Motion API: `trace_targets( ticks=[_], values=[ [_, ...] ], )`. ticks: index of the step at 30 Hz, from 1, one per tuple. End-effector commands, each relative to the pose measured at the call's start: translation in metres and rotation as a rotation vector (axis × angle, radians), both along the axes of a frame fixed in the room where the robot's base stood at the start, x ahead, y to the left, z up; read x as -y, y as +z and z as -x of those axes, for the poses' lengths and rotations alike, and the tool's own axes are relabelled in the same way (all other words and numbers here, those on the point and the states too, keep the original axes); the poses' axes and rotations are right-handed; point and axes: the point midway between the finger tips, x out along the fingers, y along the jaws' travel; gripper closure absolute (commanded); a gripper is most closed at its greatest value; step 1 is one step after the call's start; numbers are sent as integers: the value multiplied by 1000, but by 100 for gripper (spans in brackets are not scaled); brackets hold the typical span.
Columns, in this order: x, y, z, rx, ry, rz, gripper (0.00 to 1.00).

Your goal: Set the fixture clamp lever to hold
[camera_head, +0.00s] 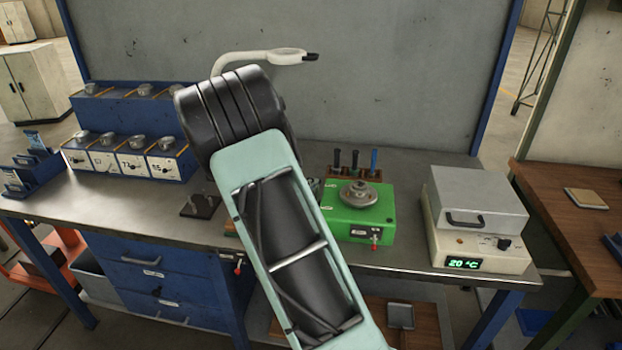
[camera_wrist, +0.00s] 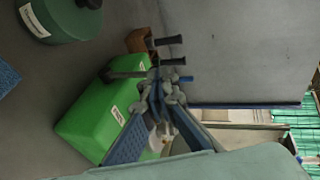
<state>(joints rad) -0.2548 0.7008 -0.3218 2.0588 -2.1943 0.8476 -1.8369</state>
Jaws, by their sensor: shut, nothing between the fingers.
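The green fixture box (camera_head: 340,216) stands on the bench right of my arm, with a round metal part (camera_head: 358,194) on top. A small lever with a red knob (camera_head: 375,238) is on its front, beside a white label; its setting is too small to read. In the wrist view the green box (camera_wrist: 85,128) lies left of and behind my gripper (camera_wrist: 163,88). My gripper is shut and empty, and hides part of the box. I cannot tell whether it touches the box. The red-knobbed lever is not clear in the wrist view. In the head view my arm hides my gripper.
Three upright tool handles (camera_head: 355,160) stand behind the box. A grey-lidded heater (camera_head: 478,205) showing 20 °C is to its right. A blue rack of pots (camera_head: 130,130) stands left. Another red-knobbed lever (camera_head: 238,268) is at the bench front. A dark green round container (camera_wrist: 62,18) shows top left.

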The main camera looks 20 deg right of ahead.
Motion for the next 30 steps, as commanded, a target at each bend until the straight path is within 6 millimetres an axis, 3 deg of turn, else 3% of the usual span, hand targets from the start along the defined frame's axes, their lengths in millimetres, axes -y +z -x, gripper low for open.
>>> trace_targets(
  ticks=[18, 30],
  values=[
    [30, 7, -44, 3, 0, 4, 100],
    [38, 5, -55, 3, -1, 5, 100]
  ],
)
